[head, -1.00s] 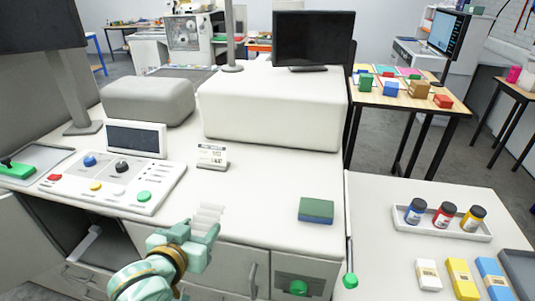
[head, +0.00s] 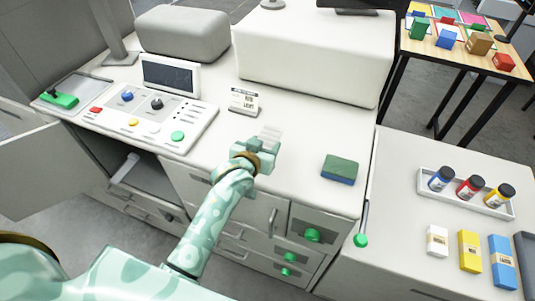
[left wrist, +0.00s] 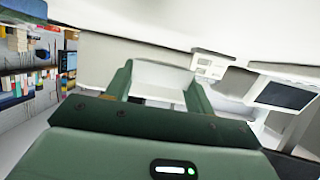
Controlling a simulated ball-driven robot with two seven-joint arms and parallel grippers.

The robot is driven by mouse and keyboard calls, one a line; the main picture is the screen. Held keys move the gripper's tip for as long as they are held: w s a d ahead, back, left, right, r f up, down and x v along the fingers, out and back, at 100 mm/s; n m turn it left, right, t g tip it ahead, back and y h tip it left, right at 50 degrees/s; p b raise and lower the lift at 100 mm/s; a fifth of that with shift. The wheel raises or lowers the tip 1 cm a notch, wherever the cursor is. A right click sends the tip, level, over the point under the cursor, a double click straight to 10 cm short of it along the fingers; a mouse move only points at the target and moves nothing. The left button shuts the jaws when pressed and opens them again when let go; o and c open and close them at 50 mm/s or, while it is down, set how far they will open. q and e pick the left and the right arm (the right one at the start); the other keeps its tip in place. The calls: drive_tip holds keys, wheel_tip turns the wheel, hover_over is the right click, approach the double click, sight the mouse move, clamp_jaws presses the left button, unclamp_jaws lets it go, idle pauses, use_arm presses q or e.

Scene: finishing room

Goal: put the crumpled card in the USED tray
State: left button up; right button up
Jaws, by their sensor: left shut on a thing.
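My left gripper (head: 268,143) is shut on a pale, ribbed piece that looks like the crumpled card (head: 271,132). It is at the front part of the white worktop, between the small sign and the green-and-blue sponge; its height above the top is hard to tell. In the left wrist view the white piece (left wrist: 160,78) shows between the two green fingers. No tray with a readable USED label is in view. A dark grey tray (head: 524,250) is cut off at the right edge. My right gripper is not in view.
The sponge (head: 340,169) lies right of my gripper. A small printed sign (head: 243,101) and a button panel (head: 150,112) stand to the left. A white tray (head: 430,189) holds three bottles. Cartons stand in front of it. A cabinet door (head: 45,168) hangs open.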

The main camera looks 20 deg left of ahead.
use_arm(q)
drive_tip(key=shift+w+d+f, duration=0.2)
drive_tip(key=shift+w+f, duration=0.25)
drive_tip(key=shift+f, duration=0.2)
drive_tip(key=shift+f+b, duration=0.3)
drive_tip(key=shift+f, duration=1.25)
drive_tip(key=shift+f, duration=0.15)
drive_tip(key=o, duration=1)
